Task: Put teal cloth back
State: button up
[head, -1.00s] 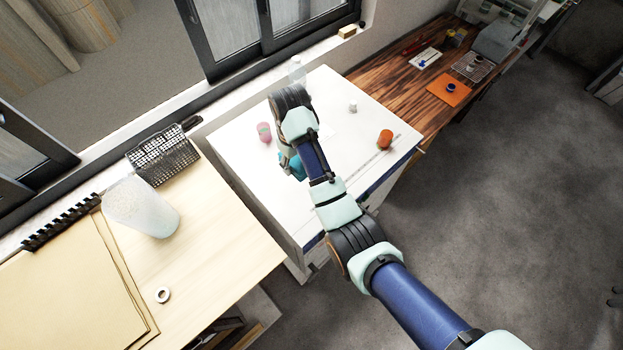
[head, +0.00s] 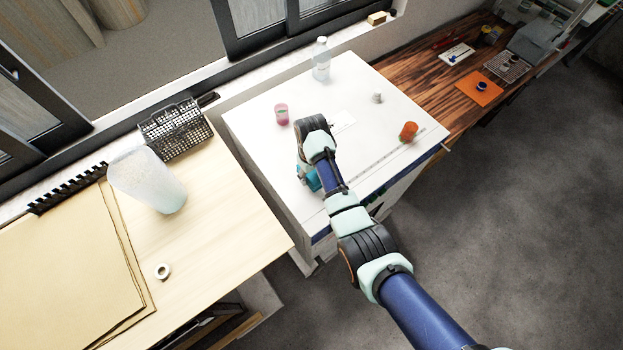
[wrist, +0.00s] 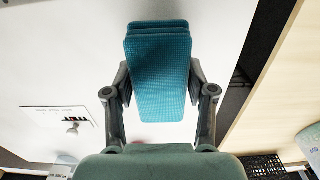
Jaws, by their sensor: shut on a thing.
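The teal cloth (wrist: 160,75) is a folded, textured stack in the wrist view, held between the two fingers of my gripper (wrist: 160,92). My gripper is shut on it. In the head view the teal cloth (head: 312,180) shows small beside my wrist, over the left front part of the white-topped cabinet (head: 265,110). My arm hides part of the cloth and most of the gripper there. I cannot tell whether the cloth touches the white top.
On the white top stand a pink cup (head: 282,114), a clear bottle (head: 321,58), a small whitish object (head: 377,97) and an orange cup (head: 408,131). A wooden desk (head: 225,205) with a frosted bin (head: 148,180) and a black wire basket (head: 175,128) lies left.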

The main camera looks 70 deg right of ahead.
aim_at(312, 180)
jog(key=shift+f, duration=1.8)
jog(key=shift+f+b, duration=0.1)
jog(key=shift+b, duration=0.2)
jog(key=shift+f, duration=0.15)
jog(key=o, duration=1.1)
notch_tip(312, 180, up, 13)
jog(key=shift+f+p, duration=0.2)
jog(key=shift+p, duration=0.7)
